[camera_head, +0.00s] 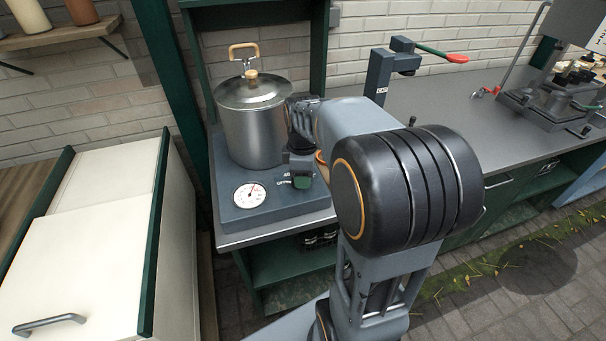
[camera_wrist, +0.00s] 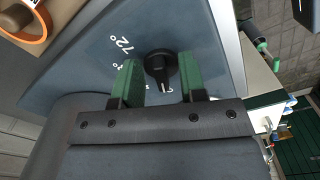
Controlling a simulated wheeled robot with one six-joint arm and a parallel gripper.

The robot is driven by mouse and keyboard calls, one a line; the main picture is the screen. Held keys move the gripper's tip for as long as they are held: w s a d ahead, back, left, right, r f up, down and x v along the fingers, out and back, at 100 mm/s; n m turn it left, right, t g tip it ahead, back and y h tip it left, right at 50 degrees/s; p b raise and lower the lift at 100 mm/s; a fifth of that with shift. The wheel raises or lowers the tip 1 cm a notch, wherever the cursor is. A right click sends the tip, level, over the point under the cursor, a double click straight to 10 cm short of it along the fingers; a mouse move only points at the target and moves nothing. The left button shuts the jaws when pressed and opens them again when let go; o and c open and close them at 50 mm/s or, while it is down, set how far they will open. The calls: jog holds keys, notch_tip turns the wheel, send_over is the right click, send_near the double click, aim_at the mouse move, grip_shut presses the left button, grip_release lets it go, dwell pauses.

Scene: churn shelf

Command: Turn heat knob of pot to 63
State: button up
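The steel pot (camera_head: 252,135) stands lidded on a grey heater base (camera_head: 235,218) in the head view. In the wrist view the black heat knob (camera_wrist: 158,64) shows between the green fingertips of my gripper (camera_wrist: 160,80). The fingers are apart, one on either side of the knob; the right one looks closer, and contact is unclear. A "72°" mark (camera_wrist: 122,43) is readable beside the knob; other marks are partly hidden. In the head view my gripper (camera_head: 302,181) covers the knob.
A green post and frame (camera_head: 172,75) rise left of and behind the pot. A white cabinet (camera_head: 85,250) stands at left. The paved floor lies in front.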

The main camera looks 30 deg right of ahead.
jog(key=shift+c, duration=0.4)
grip_shut()
jog(key=shift+m, duration=0.3)
jog(key=m, duration=0.1)
jog(key=m+p, duration=0.1)
jog(key=m, duration=0.1)
jog(key=shift+s+a+m, duration=0.15)
jog(key=shift+m, duration=0.15)
jog(key=shift+s+a+m+p, duration=0.1)
jog(key=shift+m+p, duration=0.05)
jog(key=shift+m, duration=0.95)
jog(key=shift+a+m+p, duration=0.1)
jog(key=shift+m+p, duration=0.05)
jog(key=shift+m, duration=0.95)
